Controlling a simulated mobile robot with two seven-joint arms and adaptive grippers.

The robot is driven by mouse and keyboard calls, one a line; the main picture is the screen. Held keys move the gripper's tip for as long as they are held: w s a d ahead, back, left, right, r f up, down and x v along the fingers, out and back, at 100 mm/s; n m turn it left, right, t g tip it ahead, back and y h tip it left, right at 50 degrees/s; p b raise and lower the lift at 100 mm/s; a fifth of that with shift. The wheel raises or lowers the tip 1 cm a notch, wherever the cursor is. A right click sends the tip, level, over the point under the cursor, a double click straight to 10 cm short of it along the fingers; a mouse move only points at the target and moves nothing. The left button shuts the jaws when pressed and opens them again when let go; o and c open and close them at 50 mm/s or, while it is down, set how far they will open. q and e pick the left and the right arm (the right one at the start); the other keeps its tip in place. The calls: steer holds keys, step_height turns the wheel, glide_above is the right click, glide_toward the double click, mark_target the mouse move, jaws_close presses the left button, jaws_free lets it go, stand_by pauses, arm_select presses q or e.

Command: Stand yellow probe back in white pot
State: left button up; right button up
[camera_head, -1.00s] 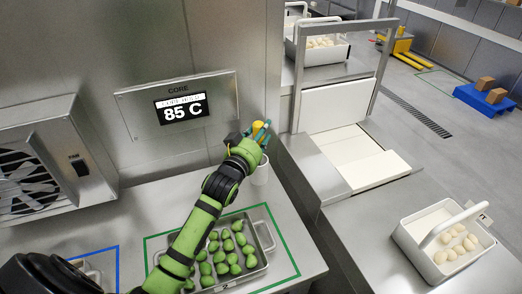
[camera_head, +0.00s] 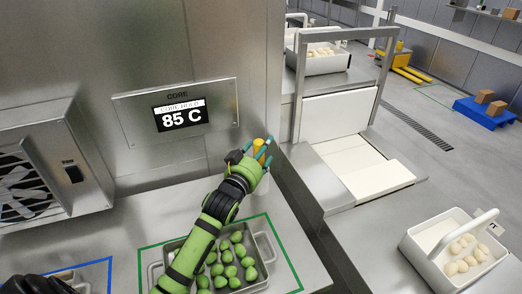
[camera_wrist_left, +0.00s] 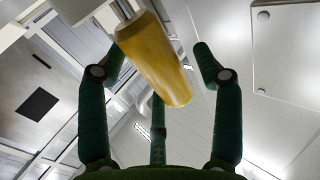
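The yellow probe (camera_wrist_left: 155,62) sits between the dark green fingers of my left gripper (camera_wrist_left: 160,75) in the left wrist view. Its metal shaft leads off past the top edge. A gap shows in this view between the probe and the right finger. In the head view, the yellow probe (camera_head: 259,146) shows among the fingertips of my left gripper (camera_head: 256,153), which appears shut on it. The white pot (camera_head: 270,184) stands on the counter just below, partly hidden by the gripper. The shaft's tip is hidden in the head view.
A metal tray (camera_head: 267,243) of green pasta lies on the counter inside a green outline, under my left arm. A wall display (camera_head: 181,114) reads 85 C. A white crate (camera_head: 430,268) with pale pieces stands at the right. A metal frame (camera_head: 380,85) rises behind.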

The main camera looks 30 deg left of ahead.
arm_select(q)
steer(key=shift+s+r, duration=0.25)
steer(key=s+p, duration=0.5)
steer(key=s, duration=0.6)
steer(key=shift+s+d, duration=0.3)
steer(key=shift+d, duration=0.1)
